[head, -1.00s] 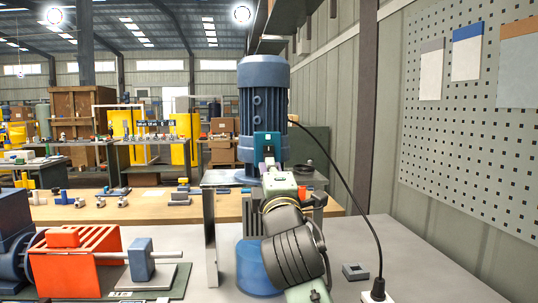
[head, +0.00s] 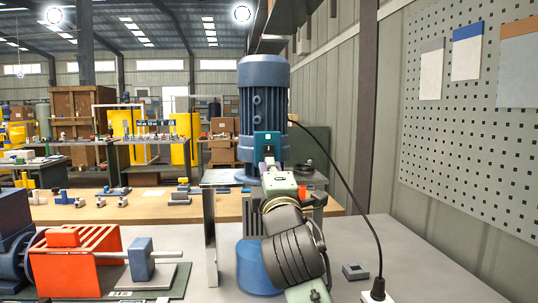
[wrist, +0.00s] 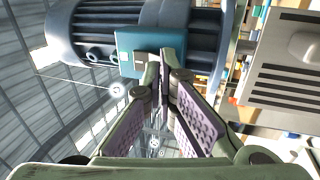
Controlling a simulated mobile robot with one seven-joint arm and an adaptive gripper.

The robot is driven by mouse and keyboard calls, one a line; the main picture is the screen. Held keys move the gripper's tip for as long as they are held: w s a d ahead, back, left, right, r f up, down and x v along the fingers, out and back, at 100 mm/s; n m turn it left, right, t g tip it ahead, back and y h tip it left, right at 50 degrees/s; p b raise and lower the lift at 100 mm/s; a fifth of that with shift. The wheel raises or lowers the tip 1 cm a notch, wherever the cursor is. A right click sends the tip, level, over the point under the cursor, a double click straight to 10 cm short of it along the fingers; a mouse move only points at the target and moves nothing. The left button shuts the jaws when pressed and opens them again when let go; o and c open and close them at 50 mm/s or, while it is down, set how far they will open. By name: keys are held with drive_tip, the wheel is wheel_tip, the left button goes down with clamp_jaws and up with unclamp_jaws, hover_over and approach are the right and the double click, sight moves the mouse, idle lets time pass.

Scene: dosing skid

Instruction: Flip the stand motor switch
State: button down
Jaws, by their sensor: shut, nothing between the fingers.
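The stand motor (head: 264,100) is a blue, ribbed upright cylinder on a stand in the middle of the head view. It lies sideways across the top of the wrist view (wrist: 90,35). A teal switch box (head: 267,139) is on its near side and also shows in the wrist view (wrist: 126,42). A small switch part (wrist: 140,58) on the box face is partly hidden by the fingertips. My gripper (head: 269,166) is shut and empty, its fingertips (wrist: 166,60) at the box's lower part. I cannot tell whether they touch the switch, or its position.
A black cable (head: 345,180) runs from beside the motor to a white plug on the bench at right. A blue cylinder (head: 252,268) stands behind my arm. An orange guarded machine (head: 75,265) is at left.

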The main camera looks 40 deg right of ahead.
drive_tip(key=shift+w+d+r, duration=0.15)
drive_tip(key=shift+w+d, duration=0.1)
drive_tip(key=shift+w, duration=0.1)
idle(0.3)
drive_tip(key=b+v, duration=0.2)
drive_tip(key=v, duration=0.5)
idle(0.6)
